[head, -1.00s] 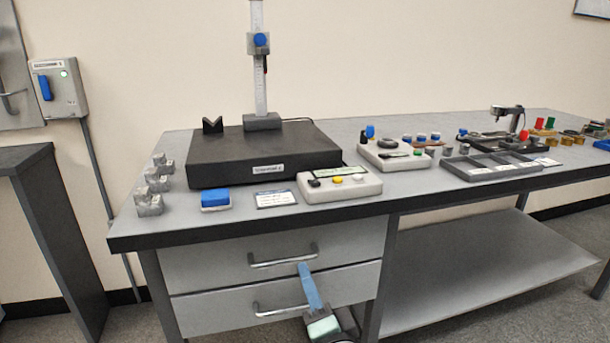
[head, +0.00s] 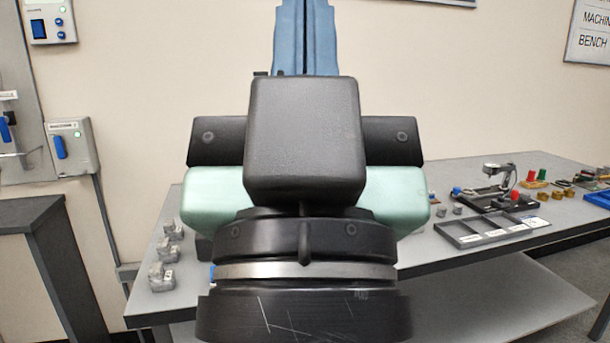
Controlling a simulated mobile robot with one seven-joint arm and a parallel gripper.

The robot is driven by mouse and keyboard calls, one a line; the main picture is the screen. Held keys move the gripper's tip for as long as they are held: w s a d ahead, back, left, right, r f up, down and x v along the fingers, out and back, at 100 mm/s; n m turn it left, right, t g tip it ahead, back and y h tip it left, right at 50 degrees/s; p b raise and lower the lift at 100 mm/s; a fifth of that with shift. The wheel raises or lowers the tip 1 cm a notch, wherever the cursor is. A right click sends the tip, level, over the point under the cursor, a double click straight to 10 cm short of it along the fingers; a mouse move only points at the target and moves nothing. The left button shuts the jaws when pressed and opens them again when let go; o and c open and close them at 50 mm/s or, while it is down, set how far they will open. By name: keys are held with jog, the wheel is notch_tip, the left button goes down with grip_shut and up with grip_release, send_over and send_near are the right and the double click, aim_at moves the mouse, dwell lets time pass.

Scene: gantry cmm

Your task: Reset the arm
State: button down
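My gripper (head: 305,6) is large and close in the middle of the head view, pointing up. Its black wrist and housing, with mint-green sides, are seen from behind. The two blue fingers stand side by side above the housing with only a thin dark line between them, so it looks shut. No object shows between the fingers; their tips reach the top edge of the picture. My arm hides much of the workbench (head: 455,265) behind it.
Metal blocks (head: 163,277) sit at the bench's left end. A grey divided tray (head: 490,241) and a small stand (head: 497,170) are on the right. A dark side table (head: 35,215) and a wall switch box (head: 72,147) are at left.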

notch_tip(320, 180, up, 22)
jog(key=p, duration=1.9)
jog(key=shift+f, duration=0.2)
